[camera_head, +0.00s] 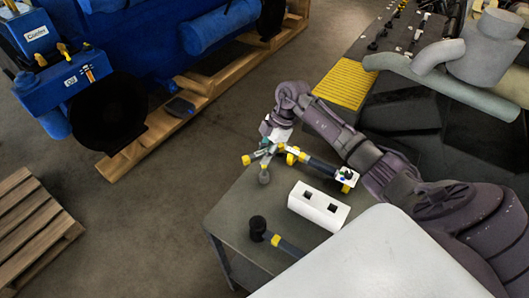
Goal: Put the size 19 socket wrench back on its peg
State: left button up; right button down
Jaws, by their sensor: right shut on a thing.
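My right gripper (271,150) is above the far left edge of the grey table and is shut on a long tool, apparently the socket wrench (322,166). The tool has a dark blue handle, yellow bands and a pale end piece at the right, and lies roughly level, pointing right and toward me. Its grasped part is small and partly hidden by the fingers. No size mark can be read. A white block (318,206) with two dark square holes stands on the table below the tool. I cannot clearly make out a peg. My left gripper is not in view.
Another tool with a black head (257,228) and a yellow-banded blue handle lies on the grey table (232,215). Blue machinery on a wooden pallet (125,158) stands at left. A yellow ribbed mat (345,83) and grey pipes are beyond my right arm. Floor between is clear.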

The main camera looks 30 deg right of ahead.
jog(key=shift+f, duration=0.2)
jog(key=shift+c, duration=2.2)
grip_release()
notch_tip(320, 180, up, 7)
jog(key=p, duration=0.6)
jog(key=shift+f, duration=0.15)
jog(key=shift+r, duration=1.1)
